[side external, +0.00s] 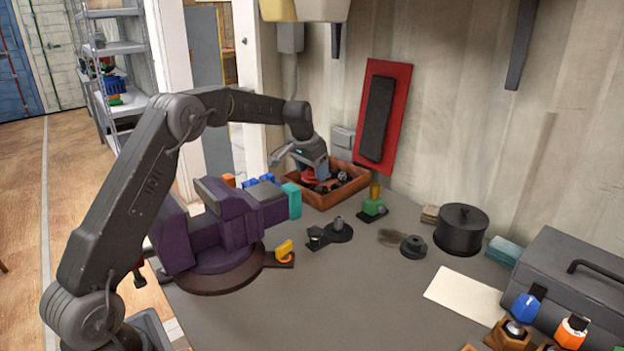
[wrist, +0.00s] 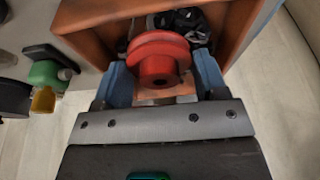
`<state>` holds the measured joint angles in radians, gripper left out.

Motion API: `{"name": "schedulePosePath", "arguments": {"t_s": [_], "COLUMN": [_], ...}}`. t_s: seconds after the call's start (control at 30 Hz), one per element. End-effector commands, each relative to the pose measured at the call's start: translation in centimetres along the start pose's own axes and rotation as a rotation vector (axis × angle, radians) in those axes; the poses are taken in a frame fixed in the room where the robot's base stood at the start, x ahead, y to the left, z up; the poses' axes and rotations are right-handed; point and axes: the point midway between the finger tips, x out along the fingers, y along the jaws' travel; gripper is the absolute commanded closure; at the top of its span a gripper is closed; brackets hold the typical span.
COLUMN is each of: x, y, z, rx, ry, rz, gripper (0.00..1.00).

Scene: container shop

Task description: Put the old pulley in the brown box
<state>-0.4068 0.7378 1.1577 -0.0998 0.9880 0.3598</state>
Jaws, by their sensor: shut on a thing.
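The old pulley (wrist: 158,55) is a worn red grooved wheel. In the wrist view it sits between the two blue-grey fingers of my gripper (wrist: 160,80), which is shut on it. The brown box (side external: 346,192) is an open orange-brown tray at the back of the bench, against the wall, with dark parts inside. It also shows in the wrist view (wrist: 85,18), beneath and beyond the pulley. In the side view my gripper (side external: 310,172) is over the left part of the box, with a bit of red showing at its fingers. Whether the pulley touches the contents is unclear.
A purple vise (side external: 225,225) with teal and blue blocks by it stands left of the box. A green and yellow piece (side external: 374,203) stands just right of the box. A black pot (side external: 461,230) and grey toolbox (side external: 570,280) are further right.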

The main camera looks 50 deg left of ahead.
Motion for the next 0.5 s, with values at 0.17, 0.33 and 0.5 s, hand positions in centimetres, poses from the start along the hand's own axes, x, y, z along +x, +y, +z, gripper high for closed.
{"name": "schedulePosePath", "arguments": {"t_s": [0.17,0.33,0.5], "x": [2.3,2.6,2.7], "y": [0.0,-0.1,-0.1], "z": [0.7,0.8,0.8], "rx": [-0.001,0.0,0.0], "ry": [-0.001,0.0,0.0], "rz": [0.0,0.0,0.0], "gripper": [0.65,0.65,0.65]}}
